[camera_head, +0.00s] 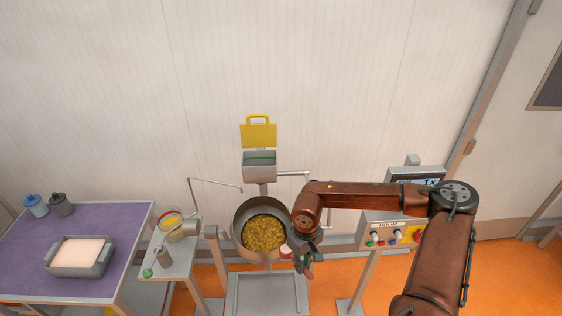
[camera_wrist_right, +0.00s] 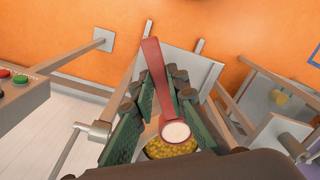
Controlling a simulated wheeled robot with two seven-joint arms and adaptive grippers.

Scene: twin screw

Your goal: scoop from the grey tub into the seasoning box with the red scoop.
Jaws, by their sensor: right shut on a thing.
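My right gripper (camera_head: 304,257) is shut on the red scoop (camera_head: 308,271), beside the right rim of the round pan. In the right wrist view the red scoop (camera_wrist_right: 156,68) lies between the green-padded fingers, and its bowl holds a pale, white filling (camera_wrist_right: 176,131). The grey tub (camera_head: 80,270), with a pale filling, stands on the purple table at the left. A small grey box with a yellow flap raised behind it, apparently the seasoning box (camera_head: 260,173), stands on a post behind the pan. My left gripper is not in view.
A round pan (camera_head: 238,229) of yellow pieces stands below the box. A control panel (camera_head: 386,235) is at the right. A side stand (camera_head: 183,267) with a jar is left of the pan. Two small lidded pots (camera_head: 60,204) are on the purple table (camera_head: 120,222).

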